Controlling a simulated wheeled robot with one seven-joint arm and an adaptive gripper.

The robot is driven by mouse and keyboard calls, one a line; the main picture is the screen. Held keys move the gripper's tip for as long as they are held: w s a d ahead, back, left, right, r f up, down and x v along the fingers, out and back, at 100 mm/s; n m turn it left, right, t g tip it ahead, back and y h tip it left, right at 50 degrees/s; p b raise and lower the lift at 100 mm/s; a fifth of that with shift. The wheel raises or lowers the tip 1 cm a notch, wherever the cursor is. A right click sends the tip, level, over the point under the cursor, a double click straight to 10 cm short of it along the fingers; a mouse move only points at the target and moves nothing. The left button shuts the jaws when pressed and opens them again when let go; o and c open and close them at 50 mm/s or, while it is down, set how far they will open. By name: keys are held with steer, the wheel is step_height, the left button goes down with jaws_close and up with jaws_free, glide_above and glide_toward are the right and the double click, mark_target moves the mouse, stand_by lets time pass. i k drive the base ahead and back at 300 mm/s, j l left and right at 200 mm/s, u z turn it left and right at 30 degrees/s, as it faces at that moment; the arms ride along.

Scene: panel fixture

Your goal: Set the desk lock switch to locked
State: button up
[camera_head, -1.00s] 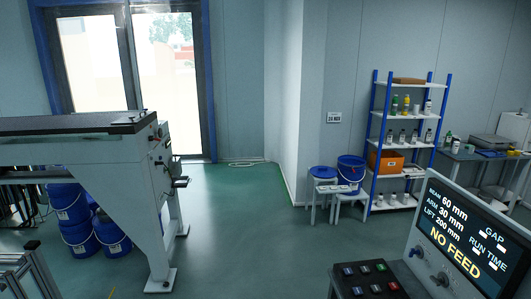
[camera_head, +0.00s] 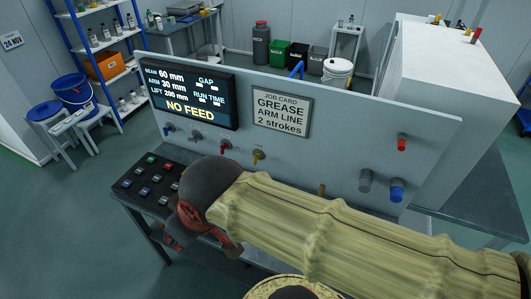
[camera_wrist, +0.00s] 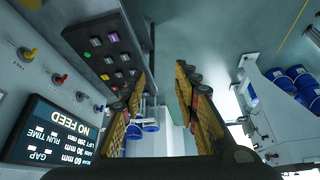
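No lettering I can read marks a desk lock switch, so I cannot tell which control it is. The black desk panel (camera_head: 147,180) carries several coloured buttons and also shows in the wrist view (camera_wrist: 109,57). Behind it, below the display, a row on the upright panel holds two small metal-and-blue switches (camera_head: 168,130), a red knob (camera_head: 225,146) and a yellow knob (camera_head: 258,155). My gripper (camera_head: 200,240) is beside the desk panel's right end, partly hidden by my wrist. In the wrist view its fingers (camera_wrist: 160,85) are apart with nothing between them.
The display (camera_head: 190,95) reads NO FEED. A job card (camera_head: 282,110) reads GREASE ARM LINE 2 strokes. Red (camera_head: 402,143), grey (camera_head: 365,180) and blue (camera_head: 397,190) fittings stick out at the panel's right. A white cabinet (camera_head: 440,90) stands behind. Floor is open at the left.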

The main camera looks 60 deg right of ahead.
mark_target(257, 155)
steer(key=z, duration=1.6)
